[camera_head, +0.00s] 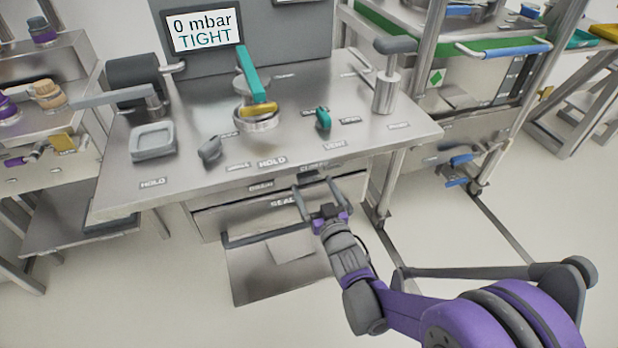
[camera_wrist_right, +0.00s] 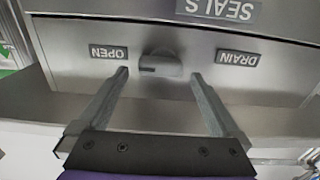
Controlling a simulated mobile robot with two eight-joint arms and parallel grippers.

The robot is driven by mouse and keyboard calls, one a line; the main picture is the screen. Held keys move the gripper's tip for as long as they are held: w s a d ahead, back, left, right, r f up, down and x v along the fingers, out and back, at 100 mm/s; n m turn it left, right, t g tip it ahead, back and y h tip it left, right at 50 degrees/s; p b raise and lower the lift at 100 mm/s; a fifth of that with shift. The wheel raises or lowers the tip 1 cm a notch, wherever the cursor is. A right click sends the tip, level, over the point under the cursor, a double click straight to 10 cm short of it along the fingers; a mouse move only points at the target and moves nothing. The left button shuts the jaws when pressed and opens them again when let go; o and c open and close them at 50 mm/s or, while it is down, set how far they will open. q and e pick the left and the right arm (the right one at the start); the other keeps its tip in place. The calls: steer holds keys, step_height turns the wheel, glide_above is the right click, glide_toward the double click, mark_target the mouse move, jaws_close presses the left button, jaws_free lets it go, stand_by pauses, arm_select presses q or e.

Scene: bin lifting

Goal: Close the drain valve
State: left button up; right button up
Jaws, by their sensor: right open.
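The drain valve is a small grey knob (camera_wrist_right: 162,64) on the steel front panel, between the OPEN label (camera_wrist_right: 108,53) and the DRAIN label (camera_wrist_right: 237,58). Its dark mark lies on the side toward OPEN. In the head view, the DRAIN label (camera_head: 262,186) is on the table's front face, and I cannot make out the knob clearly by my gripper. My right gripper (camera_head: 313,184) is in front of that face. In the right wrist view its open fingers (camera_wrist_right: 160,74) lie on either side of the knob, with no visible contact. My left gripper is not in view.
A SEALS drawer (camera_head: 285,203) with a bar handle (camera_head: 268,236) sits just below the panel. The steel tabletop (camera_head: 345,140) above carries a teal lever (camera_head: 251,76), a grey tray (camera_head: 153,142) and a post (camera_head: 387,85). A screen (camera_head: 203,31) reads "0 mbar TIGHT".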

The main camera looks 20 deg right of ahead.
mark_target(310, 180)
steer(key=shift+w+a, duration=0.1)
steer(key=shift+w, duration=2.15)
steer(key=shift+c, duration=0.3)
steer(key=c, duration=1.2)
